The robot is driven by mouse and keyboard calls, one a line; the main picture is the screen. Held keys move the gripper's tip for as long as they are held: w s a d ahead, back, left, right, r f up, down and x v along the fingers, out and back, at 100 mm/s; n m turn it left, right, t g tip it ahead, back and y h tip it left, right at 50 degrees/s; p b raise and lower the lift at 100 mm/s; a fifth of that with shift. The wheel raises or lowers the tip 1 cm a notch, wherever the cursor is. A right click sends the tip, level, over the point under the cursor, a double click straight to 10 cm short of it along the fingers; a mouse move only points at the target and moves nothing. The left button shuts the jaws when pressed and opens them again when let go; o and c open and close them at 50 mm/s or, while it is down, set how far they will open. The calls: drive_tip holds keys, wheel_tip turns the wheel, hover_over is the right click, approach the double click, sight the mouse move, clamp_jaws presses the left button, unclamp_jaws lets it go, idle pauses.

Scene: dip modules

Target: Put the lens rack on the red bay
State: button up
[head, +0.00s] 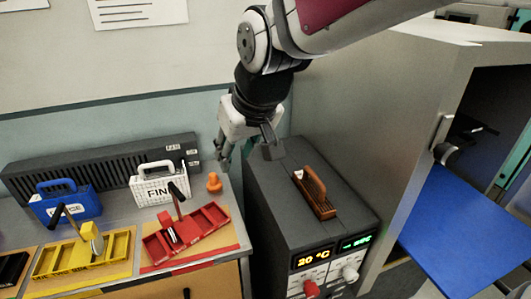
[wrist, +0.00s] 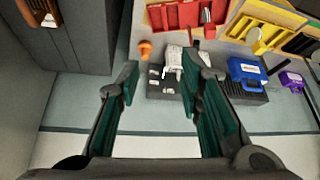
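A brown slotted rack with an arched handle (head: 322,208), which looks like the lens rack, sits on top of the dark grey instrument box (head: 270,195). It also shows at the top left of the wrist view (wrist: 46,12). A red compartmented tray (head: 213,219), which looks like the red bay, lies on the bench to the left, with a black-handled tool standing in it. My gripper (head: 245,154) is open and empty above the bench's right end, behind and left of the rack. In the wrist view its two fingers (wrist: 160,82) are spread with nothing between them.
A yellow tray (head: 120,248), a blue caddy (head: 70,206), a white basket (head: 150,192) and a small orange object (head: 214,182) stand on the bench before a dark ribbed unit (head: 100,160). A tall grey cabinet (head: 345,100) with a blue panel (head: 465,240) flanks the instrument box.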

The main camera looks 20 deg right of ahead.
drive_tip(key=s+d+r+m, duration=0.1)
drive_tip(key=s+d, duration=0.2)
drive_tip(key=s, duration=0.5)
drive_tip(key=s+d+m+h, duration=0.1)
drive_tip(key=s+d, duration=0.3)
drive_tip(key=s, duration=0.4)
drive_tip(key=shift+d+r, duration=0.3)
drive_tip(key=shift+r, duration=0.1)
drive_tip(key=shift+s, duration=0.15)
